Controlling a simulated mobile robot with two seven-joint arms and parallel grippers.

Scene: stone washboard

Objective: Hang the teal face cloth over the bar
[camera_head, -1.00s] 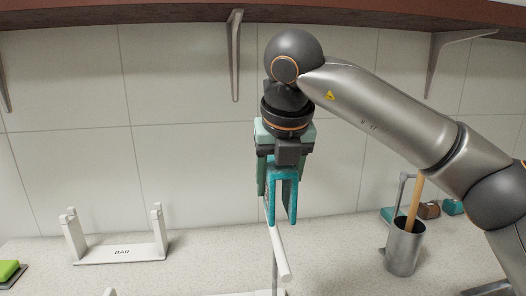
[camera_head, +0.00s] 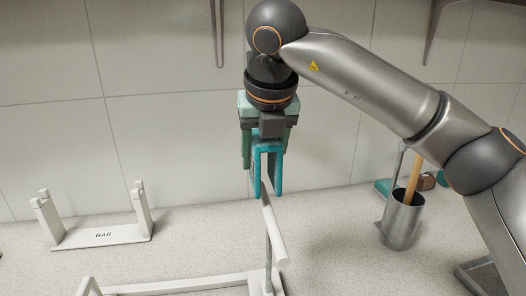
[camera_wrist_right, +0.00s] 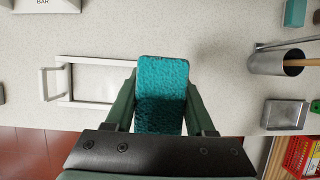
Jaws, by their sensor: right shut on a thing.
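The teal face cloth (camera_head: 268,151) hangs folded from my right gripper (camera_head: 266,143) as an upside-down U, its two flaps pointing down. The gripper is shut on its top part. In the right wrist view the cloth (camera_wrist_right: 162,95) lies between the green fingers. A pale round bar (camera_head: 274,235) shows just below the cloth in the head view, running toward the camera. Its far end shows at the gap between the flaps; I cannot tell whether cloth and bar touch. My left gripper is not in view.
A white frame (camera_head: 180,285) stands by the bar on the speckled counter. A white two-post holder marked BAR (camera_head: 103,236) stands at left. A metal cup (camera_head: 402,222) with a wooden stick stands at right. The tiled wall is behind.

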